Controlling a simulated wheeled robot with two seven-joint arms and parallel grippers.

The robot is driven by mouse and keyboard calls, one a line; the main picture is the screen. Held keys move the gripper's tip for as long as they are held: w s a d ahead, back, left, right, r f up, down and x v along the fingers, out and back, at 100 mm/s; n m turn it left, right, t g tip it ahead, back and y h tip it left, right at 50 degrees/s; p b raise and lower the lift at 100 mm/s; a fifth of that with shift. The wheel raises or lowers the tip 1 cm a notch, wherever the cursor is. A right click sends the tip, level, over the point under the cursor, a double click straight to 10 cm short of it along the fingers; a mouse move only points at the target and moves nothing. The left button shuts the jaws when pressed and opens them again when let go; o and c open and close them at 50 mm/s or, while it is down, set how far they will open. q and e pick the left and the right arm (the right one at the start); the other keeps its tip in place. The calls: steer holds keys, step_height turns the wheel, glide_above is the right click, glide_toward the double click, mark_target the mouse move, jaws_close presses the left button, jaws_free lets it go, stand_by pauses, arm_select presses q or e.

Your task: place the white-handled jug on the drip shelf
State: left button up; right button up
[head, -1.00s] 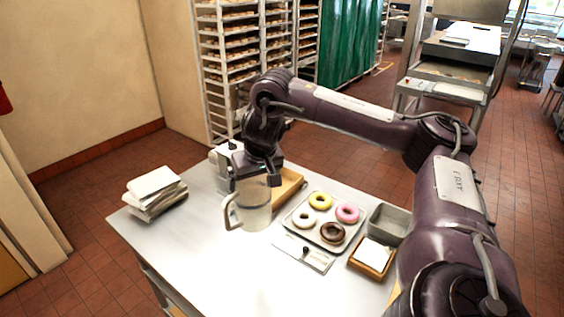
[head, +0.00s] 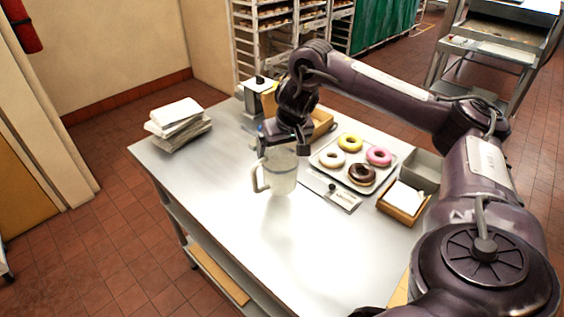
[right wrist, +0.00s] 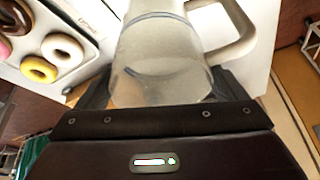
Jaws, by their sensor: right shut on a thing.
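The clear jug (head: 283,172) with a white handle (head: 258,176) hangs upright from my right gripper (head: 284,140). The gripper is shut on its upper part, and the handle points left. The jug appears to be just above the steel table (head: 240,240), though the gap is hard to judge. In the right wrist view the jug (right wrist: 160,55) sits between the fingers, with its handle (right wrist: 235,40) to the right. A flat metal plate with a black knob (head: 338,195) lies right of the jug. I cannot tell which surface is the drip shelf. My left gripper is out of view.
A tray of doughnuts (head: 327,163), a grey bin (head: 422,170) and a wooden box with white paper (head: 402,202) stand to the right. A stack of white items (head: 178,125) lies at the left. The table's front area is clear.

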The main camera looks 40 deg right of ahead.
step_height(320, 180, down, 4)
steer(key=shift+f, duration=0.5)
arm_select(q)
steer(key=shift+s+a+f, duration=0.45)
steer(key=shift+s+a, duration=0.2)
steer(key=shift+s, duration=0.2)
arm_select(e)
steer(key=o, duration=1.1)
